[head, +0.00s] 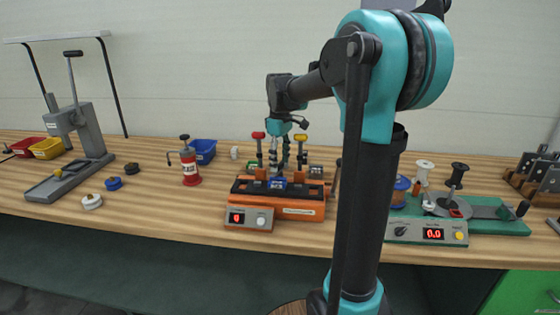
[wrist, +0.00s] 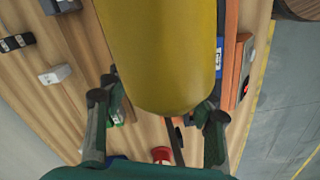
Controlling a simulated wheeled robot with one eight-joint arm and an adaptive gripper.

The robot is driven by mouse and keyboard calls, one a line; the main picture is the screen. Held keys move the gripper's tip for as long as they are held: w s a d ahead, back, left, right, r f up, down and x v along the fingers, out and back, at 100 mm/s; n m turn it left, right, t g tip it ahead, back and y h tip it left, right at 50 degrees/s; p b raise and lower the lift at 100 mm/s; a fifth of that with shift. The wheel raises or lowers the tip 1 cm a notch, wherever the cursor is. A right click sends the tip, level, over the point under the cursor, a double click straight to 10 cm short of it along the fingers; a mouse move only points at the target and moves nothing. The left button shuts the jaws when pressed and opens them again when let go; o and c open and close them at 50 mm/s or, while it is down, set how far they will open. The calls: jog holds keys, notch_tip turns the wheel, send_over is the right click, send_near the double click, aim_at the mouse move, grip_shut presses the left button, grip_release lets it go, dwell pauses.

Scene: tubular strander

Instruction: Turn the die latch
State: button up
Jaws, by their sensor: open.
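The orange machine (head: 290,208) stands mid-bench in the head view, with a red-knobbed lever (head: 258,136) and a yellow-knobbed lever (head: 300,138) above it. I cannot tell for sure which part is the die latch. My gripper (head: 279,165) points down over the machine's back, between or close to these levers. In the wrist view a large yellow knob (wrist: 160,55) fills the upper middle, very close to the camera. My open gripper's fingers (wrist: 156,108) show on either side of it. Whether they touch it I cannot tell. A blue block (head: 277,184) sits on the machine.
A green machine (head: 480,212) with spools stands to the right, a red bottle-like tool (head: 189,166) and blue bin (head: 203,150) to the left. A grey lever press (head: 75,140) stands far left.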

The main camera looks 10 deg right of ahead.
aim_at(280, 163)
jog(key=shift+r, duration=0.1)
notch_tip(280, 163, up, 12)
dwell(0.5)
